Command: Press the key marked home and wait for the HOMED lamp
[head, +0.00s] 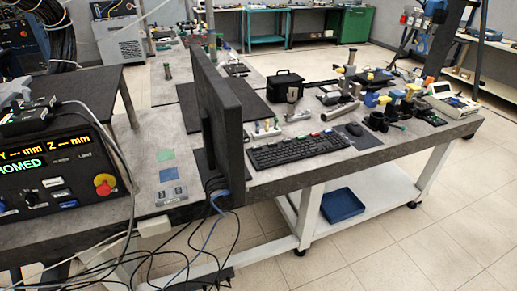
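A black control box (66,172) stands at the left edge of the picture, cut off by the frame. Its amber display (48,151) shows Y and Z with dashes in place of numbers. Below it, green lettering (22,166) reads HOMED; anything left of it is out of frame. Two dim labels beside it look unlit. Small light keys (56,183) sit on the lower panel, but their markings are too small to read, so I cannot tell which is home. Neither of my grippers is in view.
A red mushroom button (103,183) sits on the panel's right. A monitor (219,125) stands right of the box, with a keyboard (298,149) beyond it. Loose cables (165,245) hang at the table's front.

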